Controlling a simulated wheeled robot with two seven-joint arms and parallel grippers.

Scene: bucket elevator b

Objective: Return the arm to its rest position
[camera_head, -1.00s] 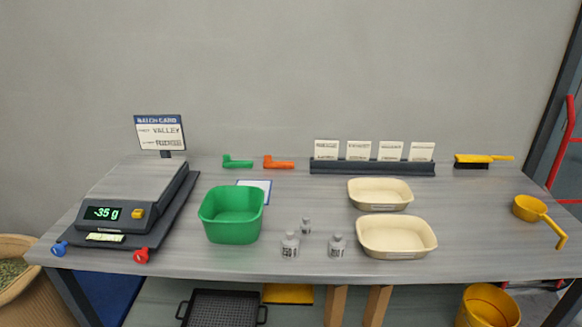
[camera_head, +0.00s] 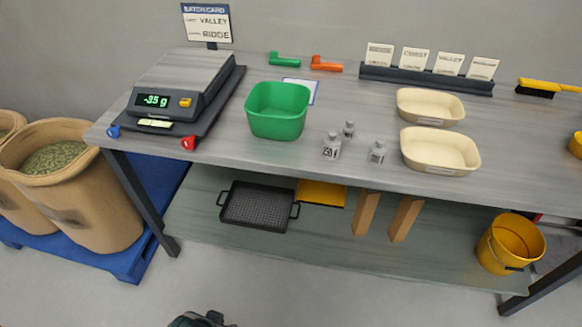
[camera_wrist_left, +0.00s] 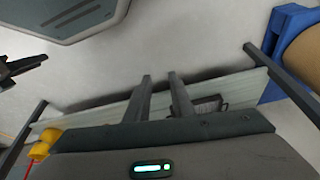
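My left gripper (camera_wrist_left: 160,76) shows in the left wrist view with its two dark fingers apart and nothing between them. It hangs above the floor in front of the bench, clear of it. In the head view only a dark piece of my own arm shows at the bottom edge; its fingers are hidden there. At the left edge of the wrist view a dark part, seemingly my right gripper (camera_wrist_left: 28,64), is cut off by the frame; whether it is open cannot be seen. The head view shows no right gripper.
The grey bench (camera_head: 345,165) carries a scale (camera_head: 170,100) reading -35 g, a green tub (camera_head: 277,110), several small weights and two cream trays (camera_head: 440,150). Brown sacks (camera_head: 75,185) stand on a blue pallet at left. A yellow bucket (camera_head: 512,243) sits on the lower shelf.

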